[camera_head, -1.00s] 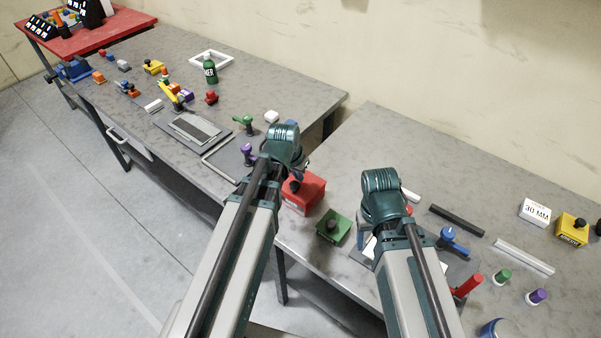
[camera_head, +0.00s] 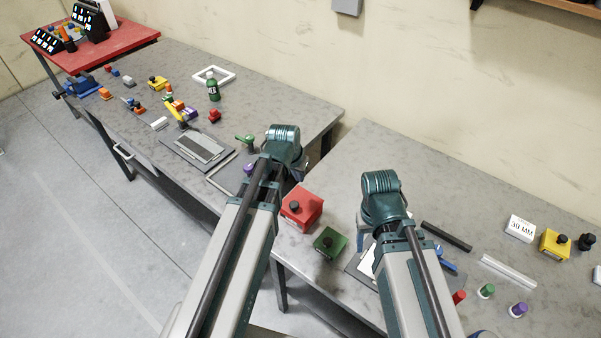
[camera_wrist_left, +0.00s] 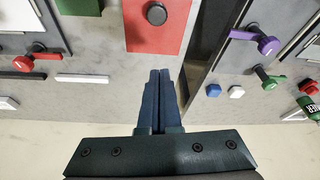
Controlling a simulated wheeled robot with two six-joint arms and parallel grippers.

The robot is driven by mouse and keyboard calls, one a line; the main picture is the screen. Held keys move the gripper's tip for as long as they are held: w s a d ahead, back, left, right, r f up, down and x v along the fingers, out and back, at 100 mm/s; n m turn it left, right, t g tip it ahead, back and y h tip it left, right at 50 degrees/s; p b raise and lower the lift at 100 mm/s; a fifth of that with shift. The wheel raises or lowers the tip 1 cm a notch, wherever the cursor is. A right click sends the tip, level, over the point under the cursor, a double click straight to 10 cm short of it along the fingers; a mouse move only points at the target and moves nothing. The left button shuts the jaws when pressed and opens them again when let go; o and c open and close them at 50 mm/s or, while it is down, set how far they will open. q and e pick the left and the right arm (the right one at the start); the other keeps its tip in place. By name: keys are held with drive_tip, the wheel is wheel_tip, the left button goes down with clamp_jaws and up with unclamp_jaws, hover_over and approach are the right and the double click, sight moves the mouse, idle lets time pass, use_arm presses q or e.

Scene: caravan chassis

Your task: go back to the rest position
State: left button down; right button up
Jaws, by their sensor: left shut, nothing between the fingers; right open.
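My left gripper (camera_wrist_left: 158,75) is shut and empty in the left wrist view, its two dark blue fingers together. In the head view the left arm reaches up to its green wrist near the gap between the two benches, and its fingers are mostly hidden below the wrist. My right gripper (camera_head: 366,230) is open, largely hidden behind its own green wrist over the near right bench. Both arms stretch forward side by side and hold nothing visible.
The right bench (camera_head: 470,205) carries a red box (camera_head: 301,208), a green box (camera_head: 329,242) and several small parts near my right arm. The left bench (camera_head: 300,110) holds a green bottle (camera_head: 212,88) and a purple-knobbed lever (camera_wrist_left: 262,42). The floor at left is clear.

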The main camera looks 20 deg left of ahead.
use_arm(q)
drive_tip(key=shift+s+r, duration=0.1)
drive_tip(key=shift+r, duration=0.2)
drive_tip(key=s+d+f+g+y+b, duration=0.1)
drive_tip(key=s+d+f+b, duration=0.3)
drive_tip(key=s, duration=0.4)
drive_tip(key=s+d+f+m+g+y+b, duration=0.1)
drive_tip(key=s+d+f+g+b, duration=0.2)
drive_tip(key=s+d+f+b, duration=0.2)
drive_tip(key=s+d+f, duration=0.1)
drive_tip(key=s+d, duration=0.1)
drive_tip(key=s, duration=0.1)
drive_tip(key=shift+d+m, duration=0.3)
drive_tip(key=shift+s+f, duration=0.1)
